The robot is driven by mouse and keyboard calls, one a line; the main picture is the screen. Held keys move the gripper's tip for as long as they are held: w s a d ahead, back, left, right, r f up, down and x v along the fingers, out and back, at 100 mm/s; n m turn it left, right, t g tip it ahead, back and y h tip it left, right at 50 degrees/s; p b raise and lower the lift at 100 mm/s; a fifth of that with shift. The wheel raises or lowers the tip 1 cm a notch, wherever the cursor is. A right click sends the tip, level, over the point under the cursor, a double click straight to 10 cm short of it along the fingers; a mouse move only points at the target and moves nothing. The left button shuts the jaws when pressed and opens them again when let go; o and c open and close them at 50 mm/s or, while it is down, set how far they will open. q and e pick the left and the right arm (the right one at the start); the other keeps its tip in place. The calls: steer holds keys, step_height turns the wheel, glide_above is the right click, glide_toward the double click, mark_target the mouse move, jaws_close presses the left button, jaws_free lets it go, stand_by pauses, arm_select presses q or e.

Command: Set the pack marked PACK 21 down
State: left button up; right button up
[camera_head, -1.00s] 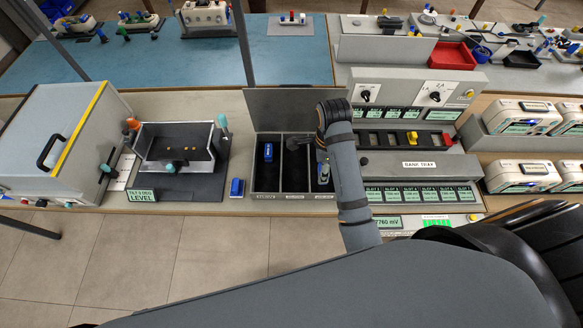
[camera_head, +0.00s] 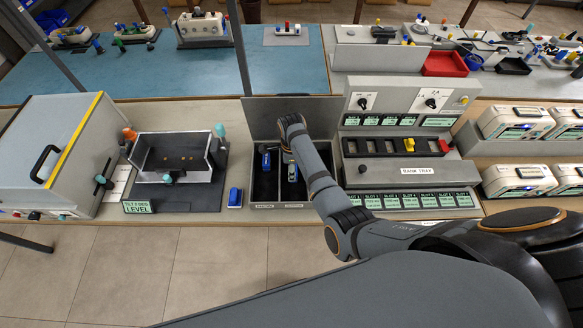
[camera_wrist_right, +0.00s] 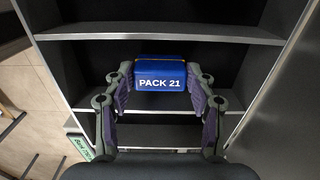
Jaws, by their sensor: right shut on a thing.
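The blue pack marked PACK 21 (camera_wrist_right: 160,84) is between the fingers of my right gripper (camera_wrist_right: 160,72) in the right wrist view, its white lettering facing the camera. My right gripper is shut on it. In the head view the right gripper (camera_head: 292,166) is over the middle compartment of a dark three-compartment tray (camera_head: 264,204). Whether the pack touches the tray floor I cannot tell. My left gripper is not in view.
Another blue pack (camera_head: 266,159) lies in the tray's left compartment. A further blue pack (camera_head: 235,198) sits on the bench left of the tray.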

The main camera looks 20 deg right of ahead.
steer(key=shift+f, duration=0.25)
steer(key=o, duration=1.4)
steer(key=shift+c, duration=0.2)
step_height(320, 180, up, 12)
steer(key=b, duration=0.1)
